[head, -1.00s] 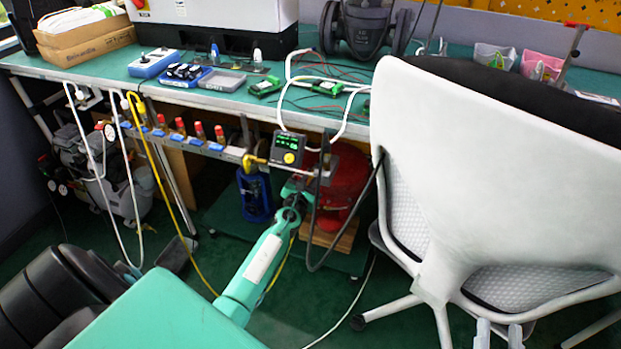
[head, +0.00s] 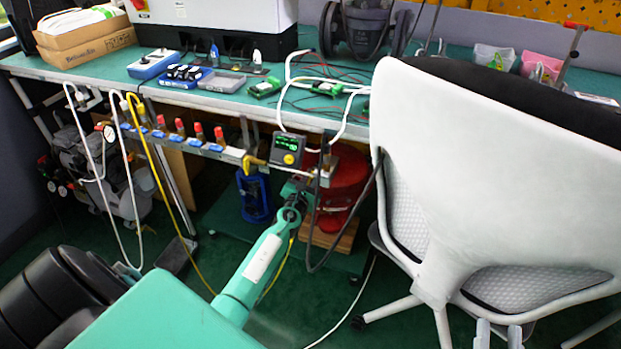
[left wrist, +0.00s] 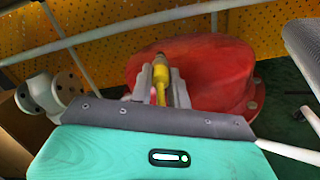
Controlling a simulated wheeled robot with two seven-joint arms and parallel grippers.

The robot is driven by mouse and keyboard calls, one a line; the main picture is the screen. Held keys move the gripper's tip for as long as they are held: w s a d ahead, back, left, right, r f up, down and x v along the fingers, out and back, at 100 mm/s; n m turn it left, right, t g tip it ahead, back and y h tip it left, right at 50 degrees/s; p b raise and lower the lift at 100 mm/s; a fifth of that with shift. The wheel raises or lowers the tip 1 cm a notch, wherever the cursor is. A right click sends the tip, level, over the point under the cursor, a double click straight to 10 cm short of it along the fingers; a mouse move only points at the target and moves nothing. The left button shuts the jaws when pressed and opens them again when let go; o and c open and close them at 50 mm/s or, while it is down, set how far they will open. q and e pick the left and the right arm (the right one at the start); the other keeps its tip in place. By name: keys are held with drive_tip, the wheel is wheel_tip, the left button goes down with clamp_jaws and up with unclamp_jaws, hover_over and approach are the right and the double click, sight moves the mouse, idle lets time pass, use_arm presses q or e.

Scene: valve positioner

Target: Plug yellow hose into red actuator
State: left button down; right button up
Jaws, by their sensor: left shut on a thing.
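The yellow hose (head: 157,165) hangs from the manifold under the table, loops down to the floor and comes up again behind my left arm. The red actuator (head: 346,184) is a rounded red body under the table; it also shows in the left wrist view (left wrist: 205,75). My left gripper (left wrist: 160,84) is shut on the yellow hose's end (left wrist: 161,92), which points towards the actuator. I cannot tell whether its tip touches the port. My right gripper (head: 499,335) is open and empty at the bottom edge.
A white chair (head: 500,170) blocks the right side. The green table (head: 225,100) carries small devices and wires.

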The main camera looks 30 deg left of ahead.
use_arm(q)
drive_tip(key=shift+w+a, duration=0.1)
drive_tip(key=shift+w, duration=0.35)
idle(0.4)
drive_tip(key=c, duration=1.3)
unclamp_jaws()
drive_tip(key=shift+o, duration=0.2)
